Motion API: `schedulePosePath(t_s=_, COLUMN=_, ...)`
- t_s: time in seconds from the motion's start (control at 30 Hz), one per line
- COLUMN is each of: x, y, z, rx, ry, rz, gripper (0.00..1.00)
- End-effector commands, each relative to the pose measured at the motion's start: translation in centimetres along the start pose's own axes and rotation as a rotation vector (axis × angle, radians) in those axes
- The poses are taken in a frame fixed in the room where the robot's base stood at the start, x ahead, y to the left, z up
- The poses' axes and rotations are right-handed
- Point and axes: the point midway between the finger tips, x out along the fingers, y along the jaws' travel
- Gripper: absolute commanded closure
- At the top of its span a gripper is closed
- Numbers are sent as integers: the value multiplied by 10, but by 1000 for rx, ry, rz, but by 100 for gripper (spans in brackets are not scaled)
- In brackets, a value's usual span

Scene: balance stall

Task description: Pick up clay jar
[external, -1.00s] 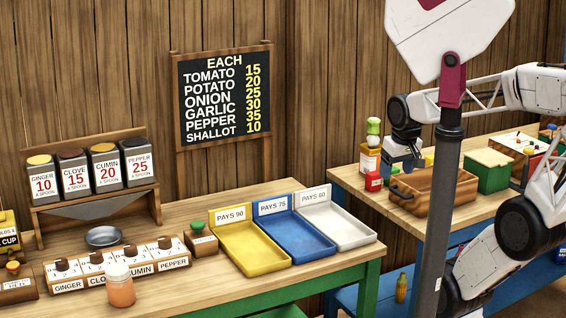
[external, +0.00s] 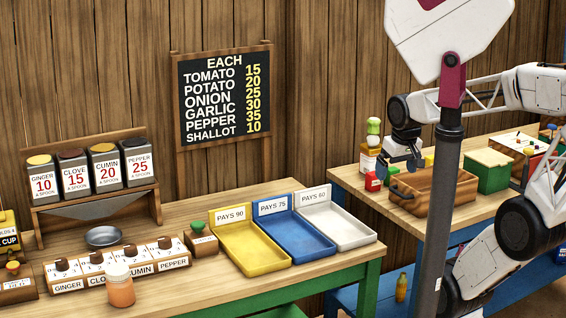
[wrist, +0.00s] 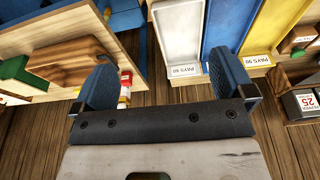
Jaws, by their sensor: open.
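No jar that I can name for certain as the clay jar shows in either view. The nearest match is a salmon-orange jar (external: 121,290) with a white lid, upright at the front of the left counter in the external view. It does not show in the wrist view. My gripper (external: 402,163) is far to its right, above the back left of the right-hand table. In the wrist view my gripper (wrist: 166,82) has its two blue fingers wide apart with nothing between them.
Yellow (external: 252,256), blue (external: 301,238) and white (external: 345,232) trays stand on the left counter. A brown wooden crate (external: 448,196), a green box (external: 487,174) and a bottle (external: 369,162) crowd the right-hand table. A gap separates the two tables.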

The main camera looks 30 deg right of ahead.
Motion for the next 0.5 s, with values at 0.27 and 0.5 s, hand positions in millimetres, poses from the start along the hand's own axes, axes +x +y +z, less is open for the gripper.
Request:
schedulePosePath(t_s=0.27, x=1, y=-1, z=-3, rx=-5, ry=5, rz=2, gripper=0)
schedulePosePath(t_s=0.5, x=8, y=-10, z=-33, rx=-51, ry=57, rz=25, gripper=0)
